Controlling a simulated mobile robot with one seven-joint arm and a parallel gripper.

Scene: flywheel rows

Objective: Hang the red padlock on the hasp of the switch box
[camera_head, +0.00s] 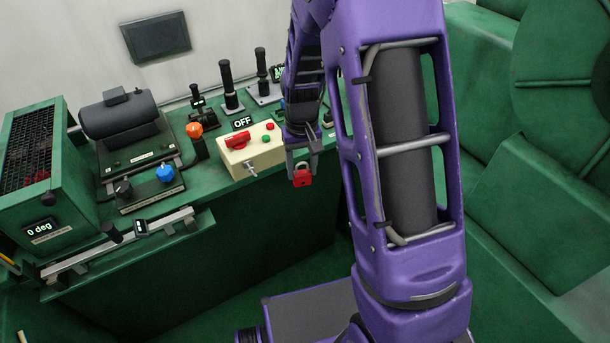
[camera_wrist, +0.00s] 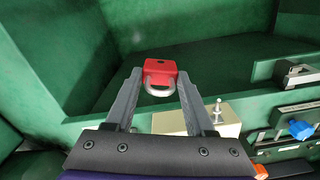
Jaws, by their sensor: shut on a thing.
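The red padlock (camera_head: 302,177) is held between the fingers of my gripper (camera_head: 301,165), in the air in front of the green bench and to the right of the switch box. Its metal shackle points up in the head view. The padlock also shows in the wrist view (camera_wrist: 160,70), between the two fingertips, with its shackle toward the palm. The cream switch box (camera_head: 252,157) has a red handle and a sign reading OFF. Its small metal hasp (camera_head: 250,169) sticks out from its front face and also shows in the wrist view (camera_wrist: 217,108). The padlock is apart from the hasp.
An orange knob (camera_head: 194,130) and a blue knob (camera_head: 165,173) stand left of the box. Black-handled levers (camera_head: 229,85) stand behind it. A metal rail (camera_head: 120,240) runs along the bench front at left. The space before the box is clear.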

